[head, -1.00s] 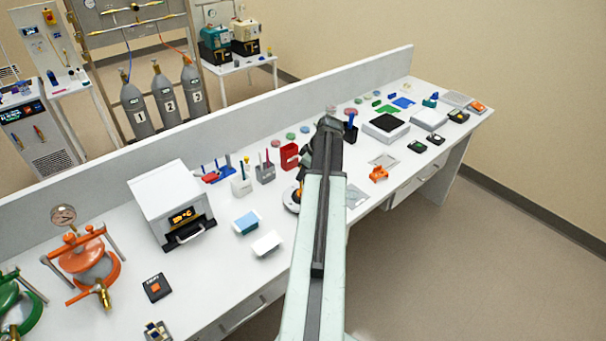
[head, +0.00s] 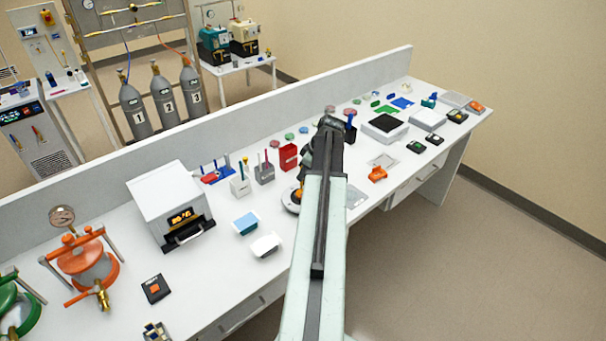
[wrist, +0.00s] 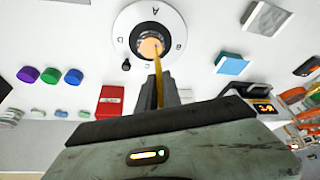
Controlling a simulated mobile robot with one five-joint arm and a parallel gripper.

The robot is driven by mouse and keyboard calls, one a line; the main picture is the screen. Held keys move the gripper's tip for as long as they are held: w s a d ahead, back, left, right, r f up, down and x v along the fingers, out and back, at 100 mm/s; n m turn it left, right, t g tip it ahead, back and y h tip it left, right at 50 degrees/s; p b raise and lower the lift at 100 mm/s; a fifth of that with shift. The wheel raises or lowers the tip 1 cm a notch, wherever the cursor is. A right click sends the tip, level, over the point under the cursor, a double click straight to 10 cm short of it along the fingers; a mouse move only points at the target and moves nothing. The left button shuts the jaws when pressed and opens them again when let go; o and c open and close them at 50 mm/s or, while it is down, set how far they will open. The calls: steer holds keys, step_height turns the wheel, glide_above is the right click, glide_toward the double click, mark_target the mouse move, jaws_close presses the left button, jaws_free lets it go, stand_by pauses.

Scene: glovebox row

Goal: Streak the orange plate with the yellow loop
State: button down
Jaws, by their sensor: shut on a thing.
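The yellow loop (wrist: 157,80) is a thin yellow stick held upright between the dark fingers of my gripper (wrist: 165,92), which is shut on it. Its far end reaches over the orange plate (wrist: 150,47), a small round orange disc in the dark centre of a white round stand (wrist: 128,18) with letters on its rim. I cannot tell whether the tip touches the plate. In the head view the white stand (head: 289,203) and some orange show just left of my arm; the arm hides my fingertips and the loop there.
A red block (wrist: 110,100) stands close by the stand. Purple, green and blue discs (wrist: 51,75) lie farther left in the wrist view. A blue-topped box (head: 246,223), a white box (head: 265,244) and a white oven (head: 170,203) stand left of my arm on the bench.

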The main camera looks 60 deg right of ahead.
steer(key=shift+s+d, duration=0.2)
steer(key=shift+d, duration=0.4)
stand_by(0.3)
steer(key=shift+d, duration=0.2)
steer(key=shift+s+d, duration=0.2)
steer(key=shift+d, duration=0.15)
stand_by(0.4)
steer(key=shift+w, duration=0.15)
steer(key=shift+w+d, duration=0.15)
steer(key=shift+w, duration=0.1)
steer(key=shift+a, duration=0.2)
stand_by(0.4)
steer(key=shift+w+a, duration=0.15)
steer(key=shift+a, duration=0.05)
steer(key=shift+w+a, duration=0.2)
steer(key=shift+a, duration=0.35)
stand_by(0.6)
steer(key=shift+a, duration=0.2)
